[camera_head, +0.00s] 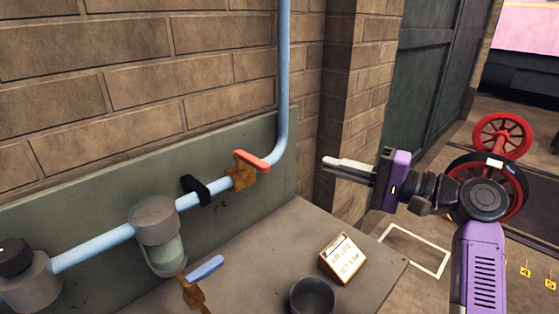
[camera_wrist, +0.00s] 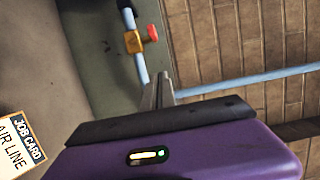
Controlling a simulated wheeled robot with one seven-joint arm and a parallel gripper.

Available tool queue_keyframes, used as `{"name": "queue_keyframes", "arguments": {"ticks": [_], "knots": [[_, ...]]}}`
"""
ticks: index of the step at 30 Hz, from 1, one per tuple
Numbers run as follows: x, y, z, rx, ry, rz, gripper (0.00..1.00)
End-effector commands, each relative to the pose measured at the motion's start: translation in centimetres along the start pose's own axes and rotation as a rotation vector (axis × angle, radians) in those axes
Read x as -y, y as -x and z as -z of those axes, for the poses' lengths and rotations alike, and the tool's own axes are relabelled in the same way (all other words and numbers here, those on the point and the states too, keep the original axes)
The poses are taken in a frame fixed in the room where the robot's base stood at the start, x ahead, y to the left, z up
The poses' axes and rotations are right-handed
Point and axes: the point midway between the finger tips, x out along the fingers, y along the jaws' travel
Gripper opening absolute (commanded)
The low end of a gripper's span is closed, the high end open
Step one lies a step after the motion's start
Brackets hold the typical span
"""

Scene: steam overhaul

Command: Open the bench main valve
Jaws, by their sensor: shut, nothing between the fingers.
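The main valve is a brass body (camera_head: 243,176) on the light blue pipe, with a red lever handle (camera_head: 251,161) on top. In the head view the lever slants down to the right, roughly across the line of the lower pipe. In the wrist view the brass body (camera_wrist: 133,42) and the red handle (camera_wrist: 152,33) show beyond the fingers. My gripper (camera_head: 325,163) is shut and empty. It is to the right of the valve, apart from it, with its fingers pointing left towards it. The fingers also show in the wrist view (camera_wrist: 160,82).
A second brass valve with a blue lever (camera_head: 205,269) hangs below a filter bowl (camera_head: 160,230). A job card (camera_head: 342,258) and a dark cup (camera_head: 312,297) stand on the bench (camera_head: 262,253). A brick wall (camera_head: 120,80) rises behind. Red wheels (camera_head: 503,135) stand at the right.

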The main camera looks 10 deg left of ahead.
Motion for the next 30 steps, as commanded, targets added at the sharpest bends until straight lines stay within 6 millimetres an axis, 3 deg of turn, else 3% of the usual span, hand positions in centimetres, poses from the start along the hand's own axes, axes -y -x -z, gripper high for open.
{"name": "queue_keyframes", "arguments": {"ticks": [8,25,30], "knots": [[0.1,-0.7,0.0,0.000,0.000,0.000,0.00],[0.2,-10.2,0.0,0.000,0.001,-0.001,0.00],[0.2,-10.6,-2.1,-0.002,0.001,0.000,0.00]]}}
